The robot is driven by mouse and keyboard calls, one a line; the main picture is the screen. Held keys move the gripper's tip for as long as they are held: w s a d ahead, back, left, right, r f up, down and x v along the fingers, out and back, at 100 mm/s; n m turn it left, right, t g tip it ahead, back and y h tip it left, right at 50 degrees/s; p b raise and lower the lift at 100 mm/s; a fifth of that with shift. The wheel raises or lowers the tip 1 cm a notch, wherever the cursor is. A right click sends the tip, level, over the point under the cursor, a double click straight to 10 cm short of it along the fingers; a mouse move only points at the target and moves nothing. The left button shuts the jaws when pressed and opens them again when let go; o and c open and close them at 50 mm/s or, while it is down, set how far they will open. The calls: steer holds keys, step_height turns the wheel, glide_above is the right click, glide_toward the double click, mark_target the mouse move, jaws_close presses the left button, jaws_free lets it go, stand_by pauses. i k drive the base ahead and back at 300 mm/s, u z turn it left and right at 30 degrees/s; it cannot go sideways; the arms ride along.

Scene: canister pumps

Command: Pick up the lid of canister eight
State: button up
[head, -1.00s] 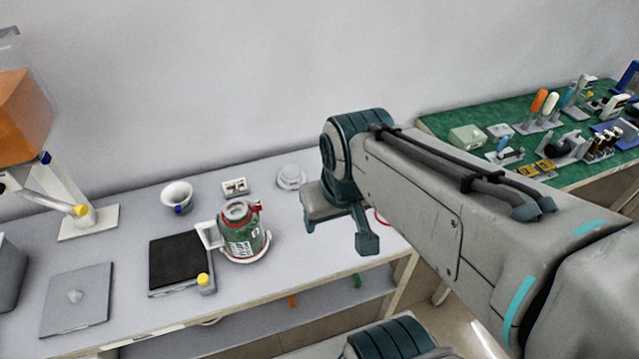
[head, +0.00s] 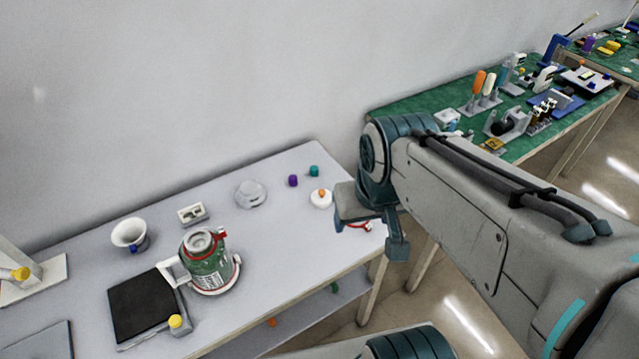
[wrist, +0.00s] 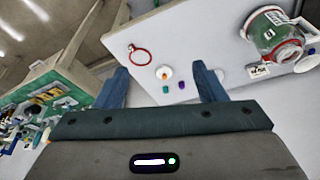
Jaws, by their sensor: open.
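A green canister (head: 208,268) with a red clamp ring and a white label stands on the white table; I cannot read a number eight on it. It also shows in the wrist view (wrist: 275,32). A white round lid-like piece with an orange knob (head: 321,198) lies near the table's right end, apart from the canister. In the wrist view this piece (wrist: 164,72) appears between my fingers, below them on the table. I cannot tell for sure that it is canister eight's lid. My gripper (head: 376,232) is open and empty above the table's right end; its fingers also show in the wrist view (wrist: 161,72).
A purple cap (head: 293,180) and a teal cap (head: 314,171) stand close behind the white piece. A red ring (wrist: 140,56) lies near the table edge. A clear-grey disc (head: 250,194), a white funnel (head: 130,233) and a black-topped plate (head: 148,302) are farther left. A green-topped bench (head: 420,103) stands at right.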

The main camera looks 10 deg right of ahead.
mark_target(321, 198)
steer(key=u, duration=0.75)
steer(key=k, duration=0.25)
steer(key=u, duration=0.6)
steer(key=i, duration=0.35)
steer(key=z, duration=0.15)
steer(key=k, duration=0.5)
steer(key=z, duration=0.95)
steer(key=i, duration=0.75)
steer(key=z, duration=0.15)
